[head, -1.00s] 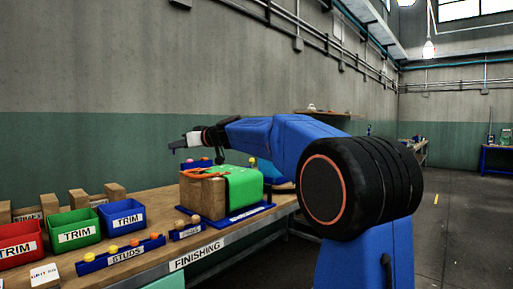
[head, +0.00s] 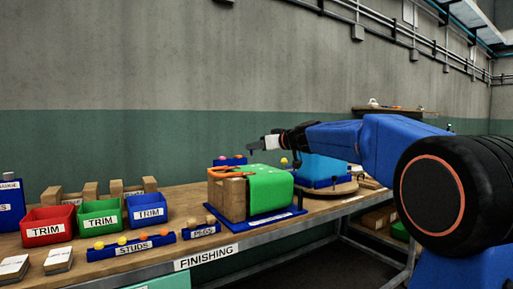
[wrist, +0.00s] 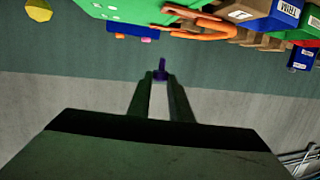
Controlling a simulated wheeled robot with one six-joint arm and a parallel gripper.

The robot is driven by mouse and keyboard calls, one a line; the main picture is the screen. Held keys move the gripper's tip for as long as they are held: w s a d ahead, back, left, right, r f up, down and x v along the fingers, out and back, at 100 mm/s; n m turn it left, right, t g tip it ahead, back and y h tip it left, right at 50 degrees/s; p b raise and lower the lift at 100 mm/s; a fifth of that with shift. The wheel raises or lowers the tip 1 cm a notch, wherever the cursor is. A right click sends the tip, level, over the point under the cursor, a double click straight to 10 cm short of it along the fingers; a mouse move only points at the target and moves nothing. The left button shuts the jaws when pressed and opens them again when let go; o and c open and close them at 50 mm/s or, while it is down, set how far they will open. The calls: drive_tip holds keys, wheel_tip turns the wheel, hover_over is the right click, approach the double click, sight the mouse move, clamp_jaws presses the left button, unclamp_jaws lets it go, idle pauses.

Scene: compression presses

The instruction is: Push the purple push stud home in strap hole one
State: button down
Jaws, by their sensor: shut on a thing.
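My gripper (head: 255,148) is shut on a small purple push stud (wrist: 162,66), which sticks out between the fingertips in the wrist view. In the head view the stud (head: 250,153) is a tiny dark purple spot at the tip. The gripper is in the air, above and apart from the green strap (head: 268,188), which drapes over a wooden block (head: 227,199). The strap (wrist: 130,10) also shows at the top of the wrist view, with small pale spots. I cannot tell which spot is hole one.
An orange looped thing (head: 230,171) lies on the block. A yellow knob (head: 284,161) stands just behind. A studs rack (head: 131,247), a pegs rack (head: 202,231) and trim bins (head: 100,219) stand left. A blue block (head: 323,168) is at right. Air around the gripper is clear.

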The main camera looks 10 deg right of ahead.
hover_over(256, 175)
drive_tip(key=shift+f, duration=2.85)
drive_tip(key=shift+a+f, duration=0.1)
drive_tip(key=shift+f, duration=1.45)
drive_tip(key=c, duration=1.5)
unclamp_jaws()
drive_tip(key=shift+c, duration=0.2)
drive_tip(key=v, duration=1.7)
drive_tip(key=shift+d, duration=0.25)
drive_tip(key=shift+s, duration=0.1)
